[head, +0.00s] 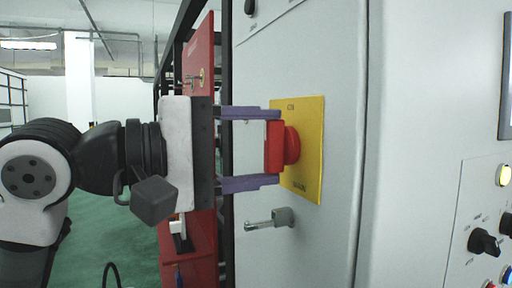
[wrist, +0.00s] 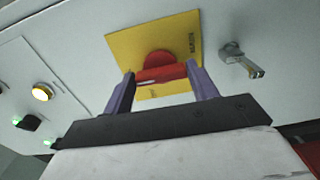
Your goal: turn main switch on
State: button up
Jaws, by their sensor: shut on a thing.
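The main switch (head: 289,146) is a red rotary knob on a yellow plate (head: 308,170), fixed to a light grey cabinet door. My gripper (head: 270,146) reaches it from the left in the head view, with one purple finger above the red handle and one below. In the wrist view the switch (wrist: 160,68) sits between the fingertips of my gripper (wrist: 162,78), and the handle bar spans the gap between them. The gripper is shut on the handle. The plate's lettering is too small to read for the switch position.
A metal door handle (head: 270,219) sticks out just below the switch plate. A control panel with a black knob (head: 484,241) and a lit yellow button (head: 503,175) is at the right. A red panel (head: 199,75) stands behind my gripper. Green floor shows at the left.

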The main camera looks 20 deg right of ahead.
jog(key=o, duration=1)
jog(key=a+b, duration=0.2)
jog(key=a, duration=1.2)
jog(key=shift+s, duration=0.25)
